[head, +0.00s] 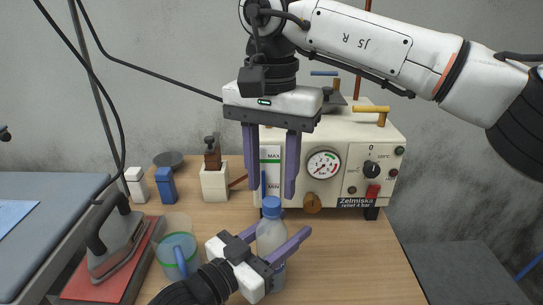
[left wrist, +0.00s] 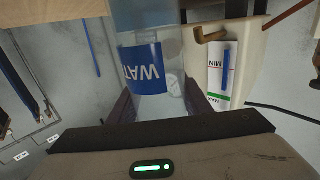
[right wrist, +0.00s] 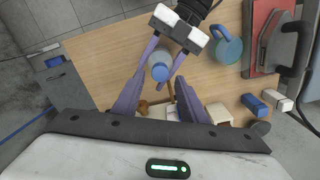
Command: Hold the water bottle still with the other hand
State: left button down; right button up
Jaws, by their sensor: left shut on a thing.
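The clear water bottle (head: 270,240) with a blue cap stands upright on the wooden table; its blue label shows in the left wrist view (left wrist: 143,68). My left gripper (head: 279,236) is shut on the bottle's body, one finger on each side. In the right wrist view the bottle (right wrist: 160,66) is seen from above between the left fingers. My right gripper (head: 269,194) points down above the bottle's cap, with its fingers apart and nothing between them. It is not touching the bottle.
A cream machine (head: 350,150) with a gauge and knobs stands behind the bottle. An iron (head: 112,240) rests on a red pad further left. The table's right side (head: 360,255) is clear.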

aim_at(272, 201)
jog(key=shift+f, duration=1.85)
